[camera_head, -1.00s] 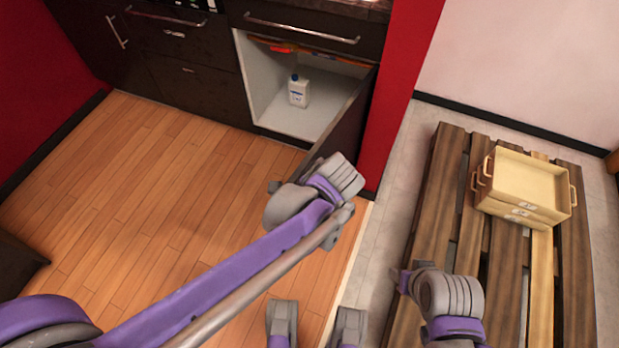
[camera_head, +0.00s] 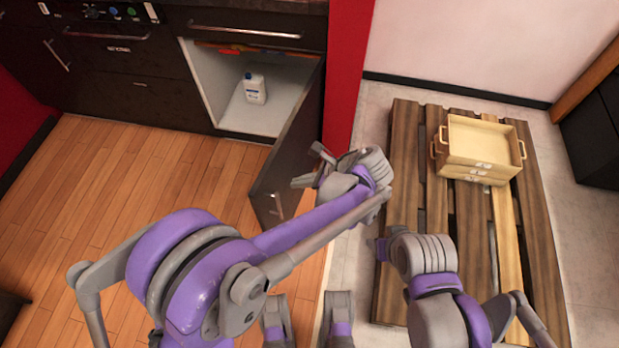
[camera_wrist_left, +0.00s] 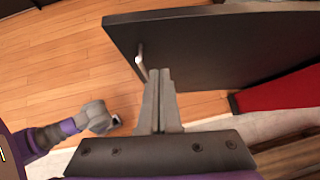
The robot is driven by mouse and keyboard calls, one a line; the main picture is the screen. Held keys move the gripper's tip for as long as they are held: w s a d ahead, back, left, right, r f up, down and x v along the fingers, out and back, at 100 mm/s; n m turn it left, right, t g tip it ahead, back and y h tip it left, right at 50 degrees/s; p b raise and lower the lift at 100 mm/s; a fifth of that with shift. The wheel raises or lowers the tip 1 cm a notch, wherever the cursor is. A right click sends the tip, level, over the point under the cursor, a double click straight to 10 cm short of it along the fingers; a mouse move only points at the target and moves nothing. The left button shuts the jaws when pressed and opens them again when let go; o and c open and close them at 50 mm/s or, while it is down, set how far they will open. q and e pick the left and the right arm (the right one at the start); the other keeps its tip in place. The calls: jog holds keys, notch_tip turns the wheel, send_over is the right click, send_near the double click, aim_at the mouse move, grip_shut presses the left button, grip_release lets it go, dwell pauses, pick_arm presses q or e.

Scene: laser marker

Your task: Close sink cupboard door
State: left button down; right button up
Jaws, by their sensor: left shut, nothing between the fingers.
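The sink cupboard door (camera_head: 291,140) is a dark panel that stands wide open, its hinge side by the red wall. It also fills the upper part of the left wrist view (camera_wrist_left: 220,45), with a metal handle (camera_wrist_left: 140,64) near its left edge. My left gripper (camera_head: 304,181) is beside the door, on its right in the head view. Its fingers (camera_wrist_left: 160,75) are shut and empty, and overlap the door in the left wrist view; I cannot tell whether they touch it. My right arm's end (camera_head: 425,255) is over the pallet side; its fingers are not clear.
A white bottle (camera_head: 254,90) stands inside the open cupboard (camera_head: 205,85). A pallet (camera_head: 405,150) with stacked trays (camera_head: 483,143) lies to the right. A red wall (camera_head: 347,80) borders the cupboard. The wooden floor (camera_head: 120,190) at left is clear.

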aim_at(269, 181)
pick_arm(q)
jog(key=a, duration=0.1)
jog(key=w+a+f, duration=0.1)
jog(key=a, duration=0.1)
jog(key=w+a+f, duration=0.1)
jog(key=shift+a+f+b, duration=0.15)
jog(key=shift+a+b, duration=0.15)
jog(key=shift+a, duration=0.1)
jog(key=shift+w+a, duration=0.3)
jog(key=shift+a, duration=0.15)
jog(key=shift+a, duration=0.1)
